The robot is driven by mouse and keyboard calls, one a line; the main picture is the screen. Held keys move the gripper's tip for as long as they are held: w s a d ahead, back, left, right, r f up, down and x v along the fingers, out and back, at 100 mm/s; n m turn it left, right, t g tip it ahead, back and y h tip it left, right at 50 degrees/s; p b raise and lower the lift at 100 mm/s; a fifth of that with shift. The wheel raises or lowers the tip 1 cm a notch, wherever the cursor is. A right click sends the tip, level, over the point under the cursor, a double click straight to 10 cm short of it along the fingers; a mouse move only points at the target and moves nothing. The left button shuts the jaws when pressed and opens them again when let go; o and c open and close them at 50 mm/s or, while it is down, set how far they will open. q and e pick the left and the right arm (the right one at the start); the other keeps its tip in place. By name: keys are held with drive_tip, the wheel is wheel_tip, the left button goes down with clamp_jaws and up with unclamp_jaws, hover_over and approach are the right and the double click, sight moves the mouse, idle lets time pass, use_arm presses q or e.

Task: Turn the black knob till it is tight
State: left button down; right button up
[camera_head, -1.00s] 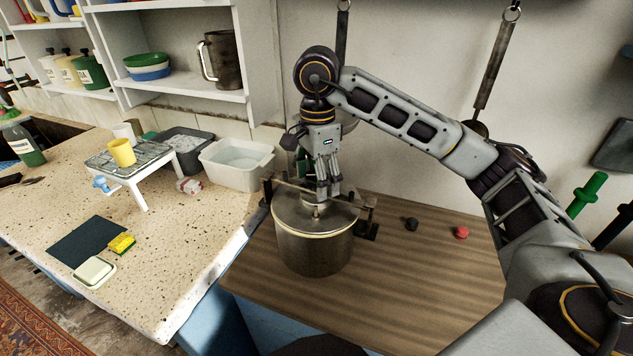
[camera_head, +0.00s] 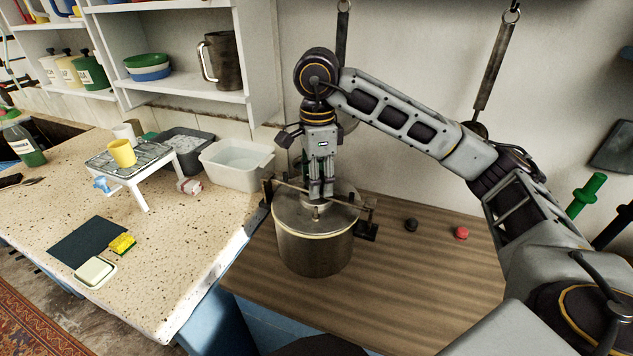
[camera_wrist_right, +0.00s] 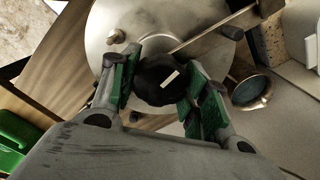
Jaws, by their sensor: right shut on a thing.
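The black knob (camera_wrist_right: 157,80) with a white mark shows in the right wrist view, over the metal pot's lid. My right gripper (camera_wrist_right: 162,85) is shut on it, with its green-padded fingers on either side. In the head view this gripper (camera_head: 320,193) points straight down at the middle of the lid and its fingers hide the knob. The metal pot (camera_head: 312,254) stands upright on the wooden worktop, with a bar (camera_wrist_right: 212,28) running across its lid. My left gripper is not in view.
A loose black knob (camera_head: 411,224) and a red knob (camera_head: 461,233) lie on the wooden worktop (camera_head: 400,290) right of the pot. A white basin (camera_head: 236,166) and a small white rack (camera_head: 130,160) stand on the stone counter at left. The worktop's front right is clear.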

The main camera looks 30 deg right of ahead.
drive_tip(key=shift+m, duration=1.6)
drive_tip(key=o, duration=0.9)
drive_tip(key=shift+c, duration=0.2)
